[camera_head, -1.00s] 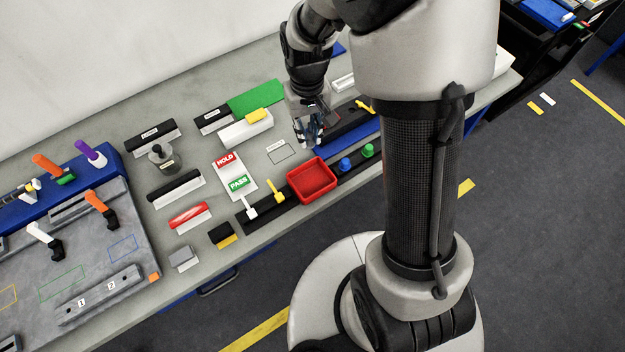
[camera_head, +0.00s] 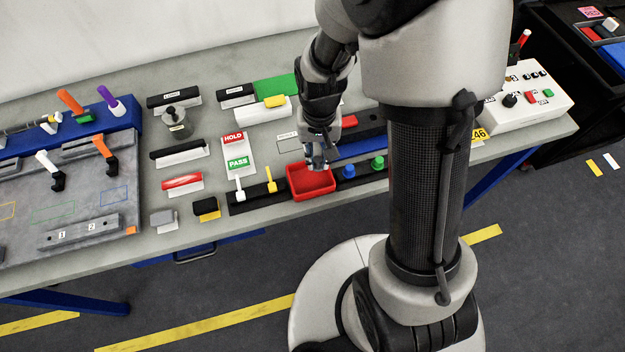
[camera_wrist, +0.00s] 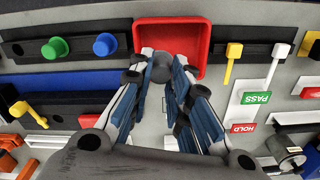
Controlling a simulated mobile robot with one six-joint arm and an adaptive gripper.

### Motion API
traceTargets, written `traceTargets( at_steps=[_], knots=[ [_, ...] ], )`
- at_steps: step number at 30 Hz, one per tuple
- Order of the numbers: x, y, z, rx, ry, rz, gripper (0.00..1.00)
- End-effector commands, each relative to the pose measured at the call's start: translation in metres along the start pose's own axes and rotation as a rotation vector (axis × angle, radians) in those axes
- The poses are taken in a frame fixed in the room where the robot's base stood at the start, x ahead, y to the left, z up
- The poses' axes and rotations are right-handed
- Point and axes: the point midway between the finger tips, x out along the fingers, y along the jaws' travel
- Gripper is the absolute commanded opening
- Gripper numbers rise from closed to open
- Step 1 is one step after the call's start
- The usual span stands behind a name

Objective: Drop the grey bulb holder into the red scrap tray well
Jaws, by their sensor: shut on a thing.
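The red scrap tray (camera_head: 322,187) sits on the black rail near the front edge of the bench, and its well looks empty. It also shows at the top of the wrist view (camera_wrist: 203,38). My gripper (camera_head: 318,164) is over the tray's back edge, pointing down. In the wrist view my gripper (camera_wrist: 163,72) is shut on the grey bulb holder (camera_wrist: 162,66), a small round grey piece between the fingertips. The holder overlaps the tray's near rim in that view. Its height above the tray is hard to tell.
Blue (camera_head: 348,170) and green (camera_head: 378,163) knobs stand right of the tray. White (camera_head: 239,188) and yellow (camera_head: 271,180) levers stand to its left. A HOLD/PASS card (camera_head: 236,150) lies behind the levers. A control box (camera_head: 528,97) is at the bench's right end.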

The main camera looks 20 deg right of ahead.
Motion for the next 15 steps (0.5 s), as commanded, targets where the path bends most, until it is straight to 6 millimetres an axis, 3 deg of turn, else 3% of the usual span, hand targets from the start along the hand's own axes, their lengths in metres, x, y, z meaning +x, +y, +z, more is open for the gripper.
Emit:
traceTargets(
  at_steps=[9, 15],
  knots=[
    [0.041, 0.0, 0.0, -0.001, -0.001, 0.0, 0.0],
    [0.051, 0.0, 0.0, -0.001, -0.001, 0.0, 0.0]
  ],
)
